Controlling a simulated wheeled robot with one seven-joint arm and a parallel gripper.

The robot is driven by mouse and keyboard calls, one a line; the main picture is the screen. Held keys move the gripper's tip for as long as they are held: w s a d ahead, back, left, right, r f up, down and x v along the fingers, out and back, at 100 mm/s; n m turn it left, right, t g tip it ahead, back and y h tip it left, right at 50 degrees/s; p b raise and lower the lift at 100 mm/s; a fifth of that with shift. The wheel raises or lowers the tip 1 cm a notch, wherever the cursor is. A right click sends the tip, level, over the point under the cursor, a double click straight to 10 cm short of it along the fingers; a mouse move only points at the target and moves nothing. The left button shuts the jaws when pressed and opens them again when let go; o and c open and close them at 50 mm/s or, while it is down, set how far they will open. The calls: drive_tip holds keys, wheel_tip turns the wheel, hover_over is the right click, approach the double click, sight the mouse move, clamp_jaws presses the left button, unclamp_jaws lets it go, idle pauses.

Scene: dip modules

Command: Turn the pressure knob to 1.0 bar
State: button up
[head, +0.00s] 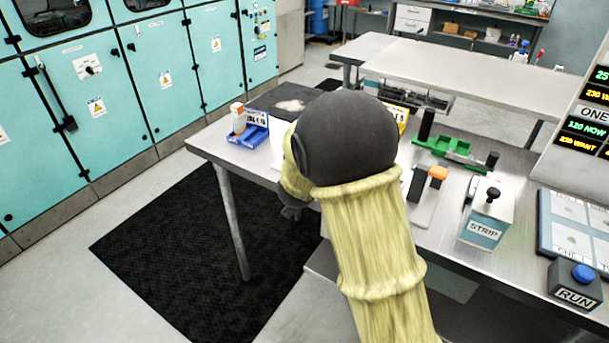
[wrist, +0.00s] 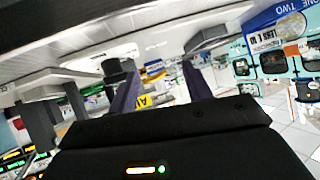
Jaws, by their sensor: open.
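I cannot pick out a pressure knob in either view. A display panel (head: 590,115) with lit numbers such as "120 NOW" and "230 WANT" stands at the right edge of the head view, partly cut off. My gripper (wrist: 160,92) shows in the wrist view as two dark fingers standing apart, with nothing seen held between them. In the head view my yellow-sleeved arm and dark wrist reach over the table and hide the gripper's fingertips.
The metal table (head: 505,240) holds a blue bin (head: 250,136), a green fixture (head: 450,148), an orange-topped block (head: 437,174), a STRIP box (head: 486,215) and a RUN button box (head: 576,287). Teal cabinets (head: 160,75) line the left. A black mat (head: 180,250) covers floor beside the table.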

drive_tip(key=s+d+f+n+g+y, duration=0.1)
drive_tip(key=s+d+g, duration=0.1)
drive_tip(key=s, duration=0.7)
drive_tip(key=s+d+n+g+y, duration=0.1)
drive_tip(key=s+d+n+g, duration=0.1)
drive_tip(key=s, duration=0.7)
drive_tip(key=s+d+f+n+g+y, duration=0.1)
drive_tip(key=s+d+g, duration=0.3)
drive_tip(key=s, duration=0.6)
drive_tip(key=shift+d+f+n+g, duration=0.2)
drive_tip(key=shift+f+n+g, duration=0.1)
drive_tip(key=shift+n, duration=0.4)
drive_tip(key=c, duration=0.3)
